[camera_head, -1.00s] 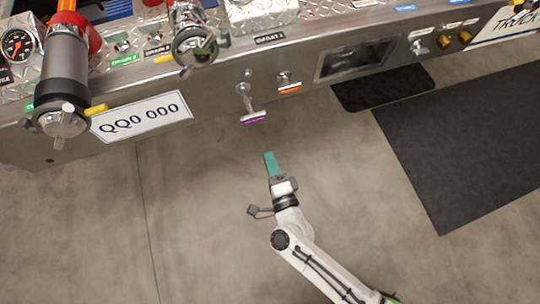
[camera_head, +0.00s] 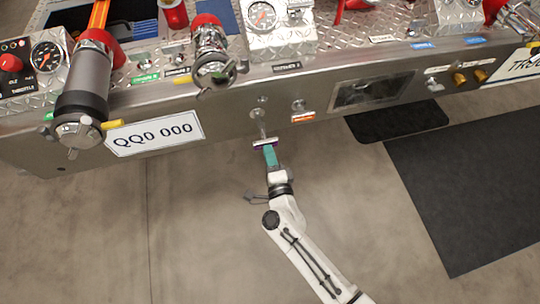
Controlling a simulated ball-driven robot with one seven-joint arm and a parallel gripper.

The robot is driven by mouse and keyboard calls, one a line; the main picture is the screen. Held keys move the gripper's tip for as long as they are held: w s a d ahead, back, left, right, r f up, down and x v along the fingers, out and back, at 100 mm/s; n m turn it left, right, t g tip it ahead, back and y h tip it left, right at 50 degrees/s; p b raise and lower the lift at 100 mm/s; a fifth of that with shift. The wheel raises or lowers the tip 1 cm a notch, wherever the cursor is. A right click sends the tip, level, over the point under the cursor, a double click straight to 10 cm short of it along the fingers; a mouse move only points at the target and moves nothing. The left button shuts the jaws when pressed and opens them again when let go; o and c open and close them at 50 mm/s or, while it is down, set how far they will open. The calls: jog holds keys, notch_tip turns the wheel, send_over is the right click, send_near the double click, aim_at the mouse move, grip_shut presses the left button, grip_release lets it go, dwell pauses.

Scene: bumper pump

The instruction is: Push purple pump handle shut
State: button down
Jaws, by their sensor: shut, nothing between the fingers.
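The purple pump handle (camera_head: 259,146) is a T-shaped pull on a metal rod that sticks out from the front face of the bumper (camera_head: 215,155). Its purple label is mostly hidden behind my fingertips. My gripper (camera_head: 270,155) has teal fingers, which are shut and empty. The fingertips are at the outer face of the handle, overlapping it in the picture; I cannot tell for sure whether they touch it. The rod still shows between the handle and the bumper.
A second handle with an orange label (camera_head: 303,117) sits just right on the bumper. A licence plate (camera_head: 155,133) and a hose nozzle (camera_head: 83,100) are to the left. Dark mats (camera_head: 475,165) lie on the floor at right. The floor in front is clear.

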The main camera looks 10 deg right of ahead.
aim_at(263, 134)
jog(key=w+b, duration=0.2)
jog(key=w, duration=0.4)
jog(key=shift+w, duration=0.75)
jog(key=shift+w+r, duration=0.15)
jog(key=shift+r, duration=0.05)
